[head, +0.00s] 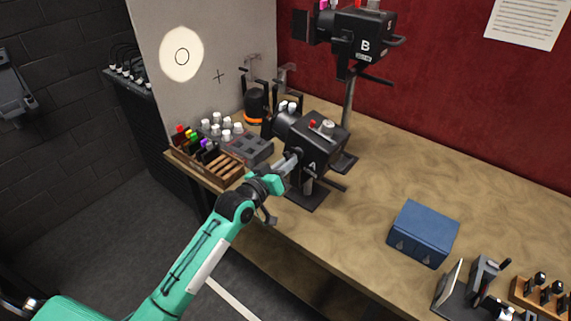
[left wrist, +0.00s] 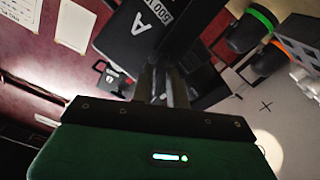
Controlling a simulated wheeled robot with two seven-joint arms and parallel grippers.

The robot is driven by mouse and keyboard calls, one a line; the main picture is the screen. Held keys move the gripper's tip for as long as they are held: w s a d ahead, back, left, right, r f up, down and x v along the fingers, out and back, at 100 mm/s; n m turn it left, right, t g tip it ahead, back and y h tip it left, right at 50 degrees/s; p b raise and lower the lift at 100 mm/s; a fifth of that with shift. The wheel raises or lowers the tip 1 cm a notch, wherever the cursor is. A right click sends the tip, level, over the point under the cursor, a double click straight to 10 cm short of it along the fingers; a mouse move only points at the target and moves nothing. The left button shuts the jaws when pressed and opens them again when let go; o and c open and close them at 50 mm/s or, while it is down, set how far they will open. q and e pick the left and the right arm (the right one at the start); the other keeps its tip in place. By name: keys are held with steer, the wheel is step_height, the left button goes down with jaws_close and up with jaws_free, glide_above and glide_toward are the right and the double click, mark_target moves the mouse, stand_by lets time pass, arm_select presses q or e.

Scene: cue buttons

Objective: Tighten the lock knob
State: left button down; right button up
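A black lamp marked A (head: 318,150) stands on a short post on the workbench, with a red button and a pale knob on top. My left gripper (head: 292,161) reaches its near left side, with the fingertips right at the housing. In the left wrist view the fingers (left wrist: 165,88) lie close together in front of the black lamp body (left wrist: 140,38). I cannot tell whether they grip anything. The lock knob cannot be made out; the gripper or lamp may hide it. My right gripper is not in view.
A second lamp marked B (head: 362,38) stands on a taller post behind. A wooden rack (head: 222,170) and a grey block with white knobs (head: 247,147) sit left of lamp A. A blue box (head: 424,232) is at right; the bench between is clear.

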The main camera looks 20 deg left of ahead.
arm_select(q)
steer(key=shift+m, duration=0.3)
steer(key=m, duration=2.2)
steer(key=shift+p, duration=0.3)
stand_by(0.5)
steer(key=c, duration=1.5)
jaws_free()
